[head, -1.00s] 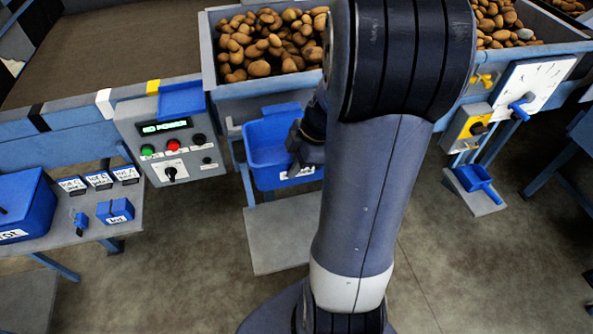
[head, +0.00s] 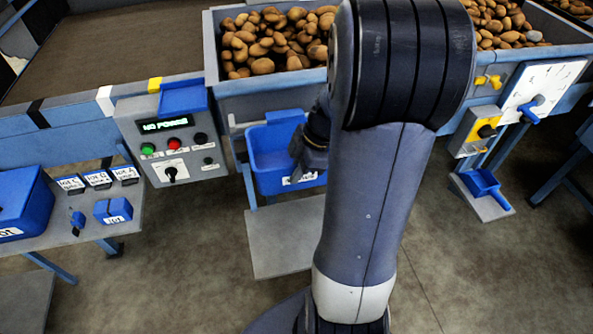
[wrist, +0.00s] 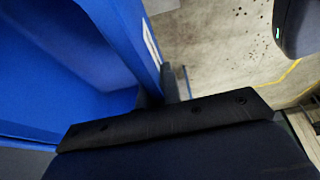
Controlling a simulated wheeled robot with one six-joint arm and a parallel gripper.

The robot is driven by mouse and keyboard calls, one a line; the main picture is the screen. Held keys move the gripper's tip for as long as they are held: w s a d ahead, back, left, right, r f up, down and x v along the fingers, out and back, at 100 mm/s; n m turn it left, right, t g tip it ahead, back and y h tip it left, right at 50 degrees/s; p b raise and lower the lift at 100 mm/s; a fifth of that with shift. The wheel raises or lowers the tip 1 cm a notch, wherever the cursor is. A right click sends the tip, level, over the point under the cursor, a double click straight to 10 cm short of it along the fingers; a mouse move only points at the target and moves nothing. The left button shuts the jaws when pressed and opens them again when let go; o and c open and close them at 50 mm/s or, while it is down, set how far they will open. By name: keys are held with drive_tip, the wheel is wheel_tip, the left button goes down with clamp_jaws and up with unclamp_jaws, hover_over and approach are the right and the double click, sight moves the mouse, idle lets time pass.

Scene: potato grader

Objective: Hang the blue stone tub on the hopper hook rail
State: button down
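The blue stone tub (head: 266,181) is upright against the front of the potato hopper (head: 262,86), below its bin. A white label is on its front. My gripper (head: 303,158) is at the tub's right side, partly behind my arm. In the wrist view the tub (wrist: 60,60) fills the left, and its wall runs down to the dark bar of my gripper (wrist: 165,122). The gripper appears shut on the tub's wall, though the fingertips are hidden. The hook rail cannot be made out behind the tub, so I cannot tell whether the tub touches it.
A control panel (head: 172,150) reading NO POWER is left of the tub. A side table (head: 88,222) with blue boxes and tags stands at far left. A grey platform (head: 285,240) lies below the tub.

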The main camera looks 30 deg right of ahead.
drive_tip(key=c, duration=1.5)
unclamp_jaws()
drive_tip(key=shift+c, duration=0.2)
drive_tip(key=v, duration=1.1)
drive_tip(key=shift+f, duration=0.15)
drive_tip(key=x, duration=1.1)
drive_tip(key=shift+a, duration=0.1)
drive_tip(key=shift+r+p, duration=0.8)
drive_tip(key=shift+r, duration=0.1)
drive_tip(key=shift+r+p, duration=0.7)
drive_tip(key=shift+p, duration=0.15)
